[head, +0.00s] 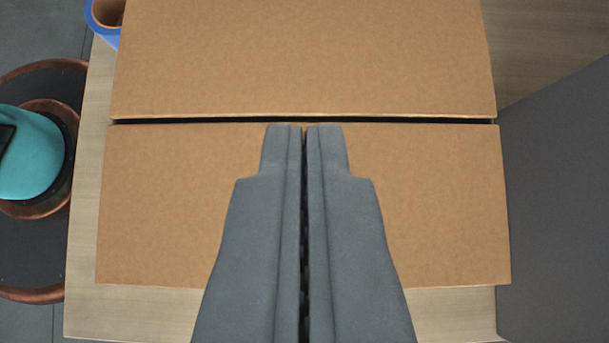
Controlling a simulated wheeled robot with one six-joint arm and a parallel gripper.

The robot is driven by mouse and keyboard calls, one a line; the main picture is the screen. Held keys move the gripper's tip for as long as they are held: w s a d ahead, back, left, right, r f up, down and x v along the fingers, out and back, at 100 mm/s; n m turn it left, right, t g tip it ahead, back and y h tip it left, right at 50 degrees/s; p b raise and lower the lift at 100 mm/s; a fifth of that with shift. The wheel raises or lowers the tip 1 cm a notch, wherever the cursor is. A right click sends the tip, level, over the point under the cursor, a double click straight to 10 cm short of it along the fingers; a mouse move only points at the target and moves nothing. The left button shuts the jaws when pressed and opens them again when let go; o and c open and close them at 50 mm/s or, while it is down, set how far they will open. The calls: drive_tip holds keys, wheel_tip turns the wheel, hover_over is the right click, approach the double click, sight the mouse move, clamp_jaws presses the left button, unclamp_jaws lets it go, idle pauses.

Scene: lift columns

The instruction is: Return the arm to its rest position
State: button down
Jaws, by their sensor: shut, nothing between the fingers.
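My gripper (304,130) is in the lower middle of the head view. Its two grey fingers point up the picture, side by side with only a thin dark line between them. It is shut and holds nothing. The fingers show in front of a brown cardboard box (160,200) with a dark slit across its top, and hide the middle of its near flap. I cannot tell how far the fingertips are above the box. The rest of my arm is out of view.
The box stands on a light wooden table (85,250). A blue roll (102,20) with a brown core is at the top left. A round dark stand (35,255) with copper rings and a teal object (35,150) is at the left. A dark grey panel (560,200) is at the right.

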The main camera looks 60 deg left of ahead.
drive_tip(key=shift+s+d+r, duration=0.15)
drive_tip(key=shift+d+r, duration=0.1)
drive_tip(key=shift+r, duration=0.1)
drive_tip(key=s+a+r+m+t+h, duration=0.15)
drive_tip(key=a+r+m+h, duration=0.25)
drive_tip(key=a, duration=0.6)
drive_tip(key=a+r+m+t+h, duration=0.2)
drive_tip(key=a+r+m+h, duration=0.15)
drive_tip(key=a, duration=0.55)
drive_tip(key=s+a+r+m+t, duration=0.5)
drive_tip(key=s+a+r+t, duration=0.4)
drive_tip(key=s+a, duration=0.5)
wheel_tip(320, 180, up, 2)
drive_tip(key=shift+a+r+t+h, duration=0.25)
drive_tip(key=shift+a+t+h, duration=0.1)
drive_tip(key=shift+a+h, duration=0.15)
